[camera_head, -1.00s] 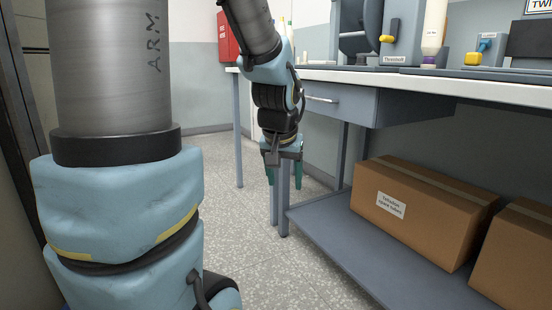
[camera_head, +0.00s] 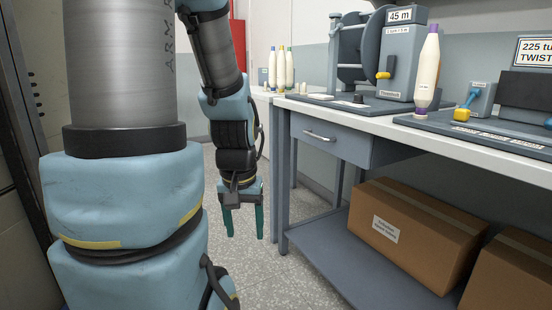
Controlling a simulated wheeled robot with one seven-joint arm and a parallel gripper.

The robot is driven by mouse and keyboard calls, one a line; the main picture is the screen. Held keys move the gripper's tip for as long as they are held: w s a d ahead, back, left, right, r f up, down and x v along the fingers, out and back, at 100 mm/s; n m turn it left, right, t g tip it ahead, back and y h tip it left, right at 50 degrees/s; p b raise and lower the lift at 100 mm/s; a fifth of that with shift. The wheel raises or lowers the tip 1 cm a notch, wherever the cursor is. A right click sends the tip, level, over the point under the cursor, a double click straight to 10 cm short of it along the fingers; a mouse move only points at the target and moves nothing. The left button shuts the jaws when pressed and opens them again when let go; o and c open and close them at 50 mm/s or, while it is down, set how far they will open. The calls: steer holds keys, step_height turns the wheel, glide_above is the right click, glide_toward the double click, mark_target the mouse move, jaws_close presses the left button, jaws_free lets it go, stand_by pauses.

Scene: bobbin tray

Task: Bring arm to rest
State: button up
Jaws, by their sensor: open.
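My gripper (camera_head: 243,222) hangs at the lower end of my arm, pointing down over the speckled floor. Its two green fingers are apart and nothing shows between them. It is to the left of the workbench (camera_head: 480,153), below the level of the bench top, and looks apart from the bench leg.
The bench has a drawer (camera_head: 330,139) and a lower shelf (camera_head: 345,262) with cardboard boxes (camera_head: 415,225). On top are a 45 m machine (camera_head: 402,60), a bobbin (camera_head: 427,70) and a twist machine (camera_head: 530,92). More bobbins (camera_head: 281,70) stand at the back. Floor (camera_head: 240,270) below my gripper is clear.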

step_height(320, 180, up, 21)
steer(key=p, duration=1.8)
steer(key=shift+p, duration=0.35)
